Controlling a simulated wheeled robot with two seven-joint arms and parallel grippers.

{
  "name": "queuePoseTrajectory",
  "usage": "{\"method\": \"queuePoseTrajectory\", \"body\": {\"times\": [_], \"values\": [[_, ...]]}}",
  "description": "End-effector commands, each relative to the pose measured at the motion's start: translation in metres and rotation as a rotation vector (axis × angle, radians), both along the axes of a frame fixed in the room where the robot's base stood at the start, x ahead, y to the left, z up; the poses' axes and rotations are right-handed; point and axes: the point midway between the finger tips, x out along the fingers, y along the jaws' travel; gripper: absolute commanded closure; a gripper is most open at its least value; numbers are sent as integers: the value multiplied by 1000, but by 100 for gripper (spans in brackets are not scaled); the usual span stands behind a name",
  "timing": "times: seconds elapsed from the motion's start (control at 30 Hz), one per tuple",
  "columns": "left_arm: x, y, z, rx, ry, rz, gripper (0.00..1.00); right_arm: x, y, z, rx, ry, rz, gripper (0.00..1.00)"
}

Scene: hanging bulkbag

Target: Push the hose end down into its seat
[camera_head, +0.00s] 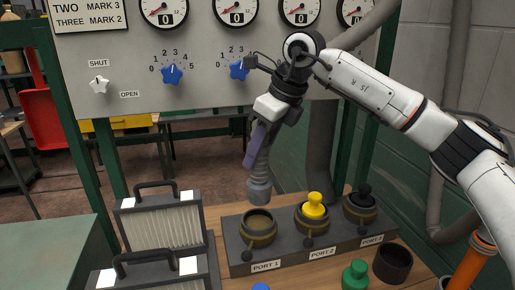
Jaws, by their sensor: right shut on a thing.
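A grey ribbed hose end (259,188) hangs a little above the open brass seat of PORT 1 (258,224), apart from it and slightly tilted. My right gripper (262,140) is shut on the hose just above its end; the fingers partly hide the hose. The PORT 1 opening looks empty. PORT 2 (312,215) holds a yellow plug (315,204), and the port to its right (360,208) holds a black plug (365,191). My left gripper is not in view.
Two filter boxes with handles (160,222) stand left of the ports. A green plug (355,274) and a dark cup (392,263) stand in front at right. A panel with gauges and blue knobs (172,74) rises behind. A green surface (48,245) is at left.

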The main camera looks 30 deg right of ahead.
Motion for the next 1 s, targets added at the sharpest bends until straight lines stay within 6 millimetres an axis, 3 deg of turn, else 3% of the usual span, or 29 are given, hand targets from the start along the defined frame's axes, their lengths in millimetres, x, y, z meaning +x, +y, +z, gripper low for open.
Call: {"method": "queuePoseTrajectory", "body": {"times": [0.47,1.0], "values": [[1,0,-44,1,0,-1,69,0,0,-52,1,-1,0,100],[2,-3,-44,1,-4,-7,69,0,0,-62,1,-1,1,100]]}}
